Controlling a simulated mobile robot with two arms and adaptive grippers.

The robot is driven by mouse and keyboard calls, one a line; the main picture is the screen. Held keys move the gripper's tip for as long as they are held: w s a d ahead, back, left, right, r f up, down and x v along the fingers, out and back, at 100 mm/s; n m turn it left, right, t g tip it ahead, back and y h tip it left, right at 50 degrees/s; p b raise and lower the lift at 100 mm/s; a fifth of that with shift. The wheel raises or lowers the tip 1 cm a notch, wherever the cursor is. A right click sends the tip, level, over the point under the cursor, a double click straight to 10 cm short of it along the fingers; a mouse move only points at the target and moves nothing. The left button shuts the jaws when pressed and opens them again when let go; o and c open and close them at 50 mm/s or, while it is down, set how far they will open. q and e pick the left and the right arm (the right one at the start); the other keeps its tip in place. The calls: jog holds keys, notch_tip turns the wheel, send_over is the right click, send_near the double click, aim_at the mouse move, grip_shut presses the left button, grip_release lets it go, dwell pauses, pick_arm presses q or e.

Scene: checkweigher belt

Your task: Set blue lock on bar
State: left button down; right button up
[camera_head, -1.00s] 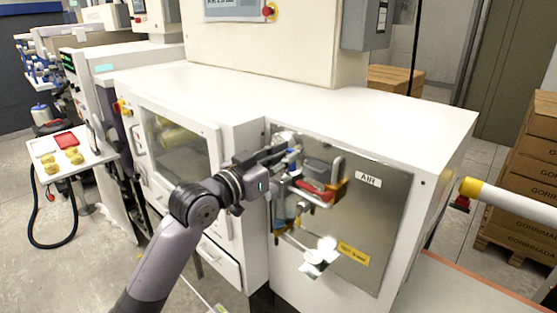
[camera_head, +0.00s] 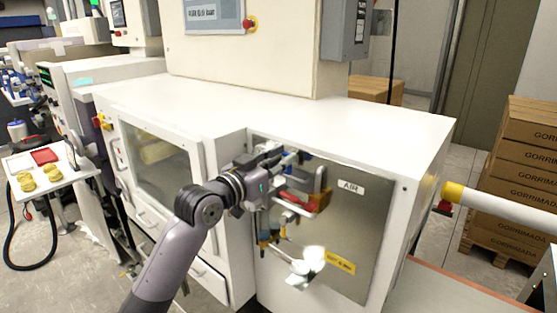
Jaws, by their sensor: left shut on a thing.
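My left gripper (camera_head: 284,160) is in front of the upper left part of the grey metal AIR panel (camera_head: 359,225). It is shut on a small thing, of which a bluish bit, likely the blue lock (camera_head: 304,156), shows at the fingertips. Just below and right of it is a red bar-like piece (camera_head: 294,199) with a yellow part (camera_head: 321,201) at its right end. A grey loop (camera_head: 320,178) rises beside them. I cannot tell whether the held thing touches the bar. My right gripper is not in view.
Small yellow and blue fittings (camera_head: 265,236) and a white cup-like part (camera_head: 306,264) are low on the panel. A white machine cabinet (camera_head: 290,105) surrounds the panel. A white pipe with a yellow collar (camera_head: 452,191) sticks out at right, near stacked boxes (camera_head: 525,150).

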aim_at(287, 173)
pick_arm(q)
jog(key=shift+w+r, duration=0.1)
dwell(0.4)
jog(key=shift+f+b, duration=1.3)
jog(key=shift+f, duration=1.15)
jog(key=c, duration=1.4)
grip_release()
jog(key=shift+r, duration=0.1)
jog(key=shift+c, duration=0.2)
jog(key=shift+o, duration=0.2)
